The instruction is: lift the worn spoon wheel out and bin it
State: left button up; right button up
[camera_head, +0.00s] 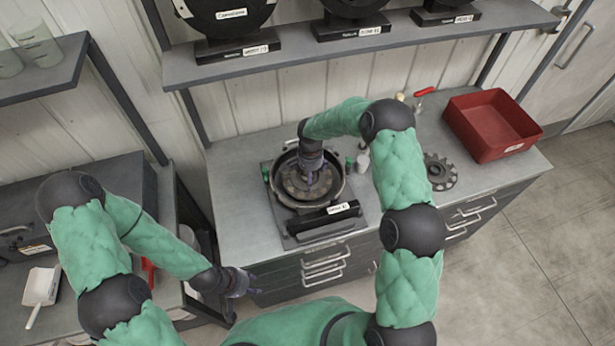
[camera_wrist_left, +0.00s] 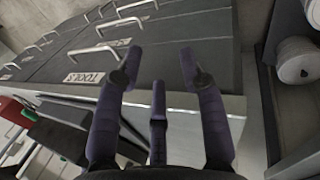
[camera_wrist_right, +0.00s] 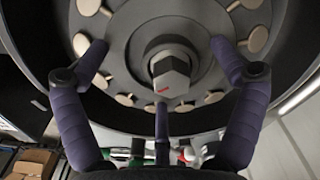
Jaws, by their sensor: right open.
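A round wheel (camera_head: 297,188) with a ring of pale discs sits inside the open dark seed meter housing (camera_head: 337,197) on the bench. In the right wrist view, the wheel (camera_wrist_right: 205,70) has a hex-headed hub (camera_wrist_right: 172,76) at its centre. My right gripper (camera_head: 312,178) is over the wheel, its fingers (camera_wrist_right: 160,62) spread around the hub, open and holding nothing. My left gripper (camera_head: 243,283) is open and empty in front of the bench, also seen in its wrist view (camera_wrist_left: 160,62). A red bin (camera_head: 475,134) stands at the bench's right end.
A dark toothed wheel (camera_head: 441,180) lies on the bench between the housing and the red bin. A red-handled tool (camera_head: 424,92) lies near the wall. A shelf (camera_head: 390,38) with dark round units overhangs the back. Drawers with handles (camera_head: 326,262) face the front.

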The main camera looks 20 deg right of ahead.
jog(key=c, duration=1.3)
jog(key=shift+s+a+f, duration=0.1)
jog(key=c, duration=0.3)
jog(key=shift+s+f, duration=0.1)
jog(key=shift+r, duration=0.3)
jog(key=r, duration=0.8)
jog(key=shift+d+r+b, duration=0.2)
jog(key=shift+r+b, duration=0.15)
jog(key=shift+b, duration=0.05)
jog(key=shift+w+a+r, duration=0.1)
jog(key=shift+w+r, duration=0.15)
jog(key=shift+r, duration=0.35)
